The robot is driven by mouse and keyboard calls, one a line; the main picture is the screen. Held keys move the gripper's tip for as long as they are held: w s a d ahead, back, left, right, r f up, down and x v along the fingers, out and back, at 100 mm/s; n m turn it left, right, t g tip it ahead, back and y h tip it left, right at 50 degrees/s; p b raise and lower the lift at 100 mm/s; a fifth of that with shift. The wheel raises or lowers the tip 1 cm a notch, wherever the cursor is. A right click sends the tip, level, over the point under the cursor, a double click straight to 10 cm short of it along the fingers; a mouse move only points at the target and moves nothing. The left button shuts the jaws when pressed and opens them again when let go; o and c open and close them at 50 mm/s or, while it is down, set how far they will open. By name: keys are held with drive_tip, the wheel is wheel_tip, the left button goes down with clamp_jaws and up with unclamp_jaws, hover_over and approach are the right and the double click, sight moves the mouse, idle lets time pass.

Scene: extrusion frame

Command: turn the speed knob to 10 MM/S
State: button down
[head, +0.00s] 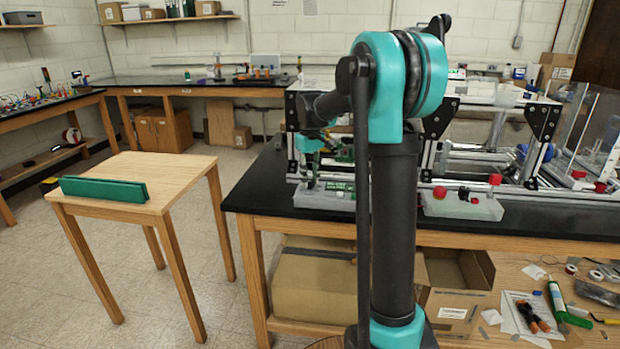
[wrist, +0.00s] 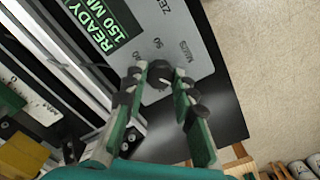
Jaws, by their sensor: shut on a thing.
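The speed knob (wrist: 160,71) is a small dark round knob on a grey control panel (wrist: 203,69) in the wrist view. My gripper (wrist: 159,78) has its two green fingers with dark pads on either side of the knob, shut on it. A small light mark shows on the knob, but I cannot read its setting surely. The scale around it shows 50 and MM/S; another number beside the left finger is partly hidden. The green display (wrist: 105,28) reads READY and 150 MM. In the head view my arm hides the knob.
In the head view, the black bench (head: 262,187) carries the aluminium extrusion frame (head: 480,160). A grey box with red knobs (head: 462,203) stands to the right of my arm. A small wooden table (head: 150,180) with a green bar stands left, with open floor around it.

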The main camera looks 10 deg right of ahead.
sight(310, 180)
drive_tip(key=c, duration=1.2)
unclamp_jaws()
drive_tip(key=shift+r, duration=0.1)
wheel_tip(310, 180, up, 12)
drive_tip(key=shift+f, duration=0.1)
drive_tip(key=s+d+f+m+t, duration=0.1)
drive_tip(key=s+f+m, duration=0.1)
drive_tip(key=s+f, duration=0.7)
drive_tip(key=s+d+f+m+t, duration=0.1)
drive_tip(key=s+d+f, duration=0.1)
drive_tip(key=s+f, duration=0.7)
drive_tip(key=s+d+f+m+t, duration=0.1)
drive_tip(key=s+f+m+t, duration=0.1)
drive_tip(key=s+f, duration=0.7)
drive_tip(key=shift+s+d+f+m, duration=0.1)
drive_tip(key=shift+s+f+m, duration=0.05)
drive_tip(key=shift+s, duration=0.8)
drive_tip(key=shift+s+d+f+m, duration=0.1)
drive_tip(key=shift+s+f+m, duration=0.05)
drive_tip(key=shift+s, duration=0.8)
